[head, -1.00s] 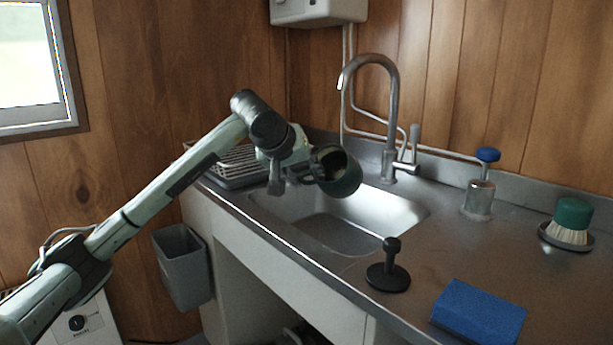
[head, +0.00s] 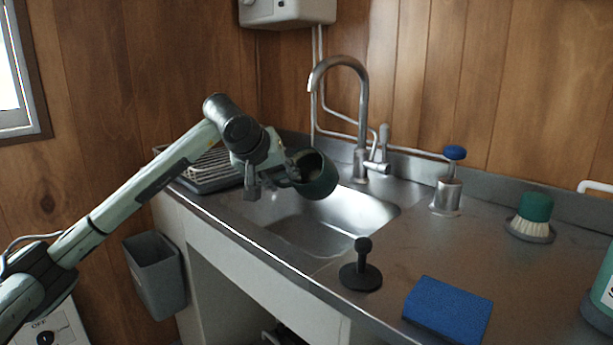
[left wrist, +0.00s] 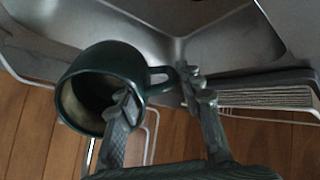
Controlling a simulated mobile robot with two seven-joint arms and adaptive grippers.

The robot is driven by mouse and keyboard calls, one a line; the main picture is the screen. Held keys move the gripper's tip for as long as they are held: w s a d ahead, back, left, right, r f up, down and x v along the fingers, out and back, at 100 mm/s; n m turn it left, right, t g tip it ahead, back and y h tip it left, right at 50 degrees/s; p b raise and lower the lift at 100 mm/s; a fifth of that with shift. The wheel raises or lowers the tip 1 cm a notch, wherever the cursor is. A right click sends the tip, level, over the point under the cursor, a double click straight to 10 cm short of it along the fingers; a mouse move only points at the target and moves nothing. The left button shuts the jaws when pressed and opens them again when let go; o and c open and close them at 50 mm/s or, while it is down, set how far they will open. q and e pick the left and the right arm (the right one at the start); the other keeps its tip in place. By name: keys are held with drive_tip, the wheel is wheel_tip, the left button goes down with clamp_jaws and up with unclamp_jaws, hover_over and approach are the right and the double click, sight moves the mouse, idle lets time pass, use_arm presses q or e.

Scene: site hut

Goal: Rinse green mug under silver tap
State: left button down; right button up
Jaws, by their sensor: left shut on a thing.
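The green mug (head: 322,188) is dark green and hangs tilted over the sink (head: 345,224), its mouth turned partly toward me. My left gripper (head: 286,174) is shut on it from the left. In the left wrist view, one finger of the left gripper (left wrist: 165,100) overlaps the mouth of the mug (left wrist: 112,62) and the other lies beyond its handle. The exact contact is hard to see. The silver tap (head: 362,115) arches behind the mug, its spout above the mug in the picture. No water shows. My right gripper is not in view.
A dish rack (head: 212,168) stands left of the sink. A black plunger-like stopper (head: 361,276), a blue sponge (head: 449,309), a soap pump (head: 447,192) and a green brush (head: 533,211) stand to the right. A grey bin (head: 157,276) hangs below the counter's left end.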

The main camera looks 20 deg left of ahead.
use_arm(q)
drive_tip(key=shift+a+r, duration=0.1)
drive_tip(key=shift+a, duration=0.35)
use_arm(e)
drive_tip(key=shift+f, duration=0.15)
use_arm(q)
drive_tip(key=shift+s, duration=0.1)
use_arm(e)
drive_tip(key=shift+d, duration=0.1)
